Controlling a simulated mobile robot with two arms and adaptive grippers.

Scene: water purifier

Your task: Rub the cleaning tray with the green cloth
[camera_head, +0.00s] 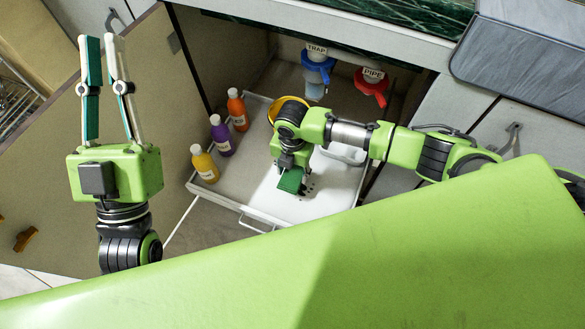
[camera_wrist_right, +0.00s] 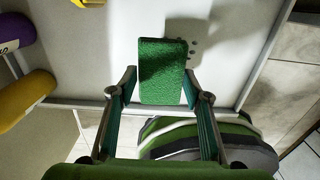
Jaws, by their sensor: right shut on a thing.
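The white cleaning tray (camera_head: 260,203) is pulled out in front of the open cabinet. My right gripper (camera_head: 290,187) is low over the tray and shut on the green cloth (camera_head: 291,180). The right wrist view shows the cloth (camera_wrist_right: 161,62) between the two fingers of the right gripper (camera_wrist_right: 160,82), over the pale tray floor (camera_wrist_right: 110,45). Several small dark spots (camera_wrist_right: 192,50) show just beside the cloth. Whether the cloth touches the tray is hard to tell. My left gripper (camera_head: 102,42) is raised at the left, its fingers apart and empty.
Yellow (camera_head: 204,163), purple (camera_head: 222,136) and orange (camera_head: 237,110) bottles stand along the tray's left side. A yellow round item (camera_head: 279,106) is behind my right wrist. The labelled blue trap (camera_head: 317,70) and red pipe (camera_head: 371,87) hang above the tray's back.

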